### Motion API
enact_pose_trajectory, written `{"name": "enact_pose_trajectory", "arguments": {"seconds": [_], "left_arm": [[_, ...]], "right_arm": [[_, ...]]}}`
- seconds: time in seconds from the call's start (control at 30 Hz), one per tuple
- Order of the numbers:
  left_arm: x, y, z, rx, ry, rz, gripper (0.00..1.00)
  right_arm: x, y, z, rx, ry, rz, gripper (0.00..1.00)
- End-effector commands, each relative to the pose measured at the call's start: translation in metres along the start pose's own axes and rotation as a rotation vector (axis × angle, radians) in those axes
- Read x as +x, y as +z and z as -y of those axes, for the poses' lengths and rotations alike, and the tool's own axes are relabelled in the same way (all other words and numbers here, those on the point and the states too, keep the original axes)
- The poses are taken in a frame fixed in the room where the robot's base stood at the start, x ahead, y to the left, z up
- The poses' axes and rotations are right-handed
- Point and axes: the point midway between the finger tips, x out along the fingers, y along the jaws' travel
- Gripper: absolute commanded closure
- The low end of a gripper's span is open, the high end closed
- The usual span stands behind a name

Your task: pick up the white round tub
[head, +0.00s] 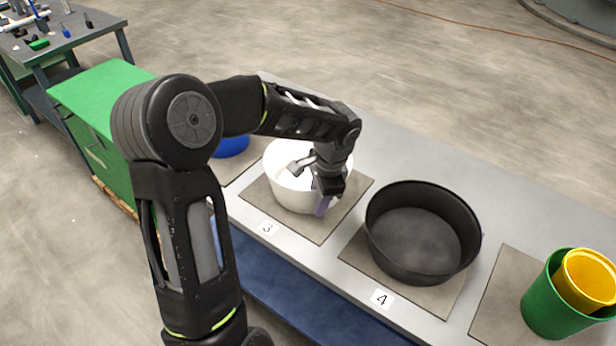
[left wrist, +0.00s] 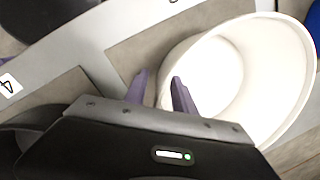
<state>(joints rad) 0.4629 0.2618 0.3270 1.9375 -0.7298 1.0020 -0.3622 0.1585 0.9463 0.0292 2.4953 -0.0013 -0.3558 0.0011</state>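The white round tub (head: 287,188) stands upright and open on the mat marked 3 in the head view. It also fills the right of the left wrist view (left wrist: 268,70). My left gripper (head: 320,203) is at the tub's near right rim, pointing down. In the left wrist view its two purple fingers (left wrist: 159,88) are apart, one over the inside of the tub and one outside, with the wall between them. I cannot see whether either finger touches the wall. In the head view, the gripper and forearm hide part of the rim. My right gripper is in neither view.
A black round pan (head: 422,235) stands on mat 4, right of the tub. A green tub (head: 549,300) with a yellow one (head: 588,279) in it is farther right. A blue container (head: 232,146) is close on the left, partly hidden by my arm. The grey table (head: 400,160) is clear behind.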

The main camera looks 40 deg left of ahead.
Motion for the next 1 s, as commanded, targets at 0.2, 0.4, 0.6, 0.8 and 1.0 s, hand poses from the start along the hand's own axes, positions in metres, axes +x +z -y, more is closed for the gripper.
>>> {"name": "enact_pose_trajectory", "arguments": {"seconds": [0.2, 0.4, 0.6, 0.8, 1.0], "left_arm": [[-0.0003, 0.0, 0.0001, 0.0, 0.0, 0.0, 0.68], [-0.0005, 0.0001, 0.0002, 0.0, 0.0, 0.0, 0.68], [-0.0006, 0.0001, 0.0002, 0.0, 0.0, 0.0, 0.78], [-0.0006, 0.0001, 0.0002, 0.0, 0.0, 0.0, 0.94], [-0.0006, 0.0001, 0.0002, 0.0, 0.0, 0.0, 1.0]], "right_arm": [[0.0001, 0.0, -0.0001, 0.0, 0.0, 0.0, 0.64], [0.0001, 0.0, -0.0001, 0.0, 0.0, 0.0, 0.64], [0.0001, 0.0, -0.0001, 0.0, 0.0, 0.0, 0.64], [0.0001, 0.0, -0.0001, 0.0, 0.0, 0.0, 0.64], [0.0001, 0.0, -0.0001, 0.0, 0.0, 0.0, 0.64]]}}
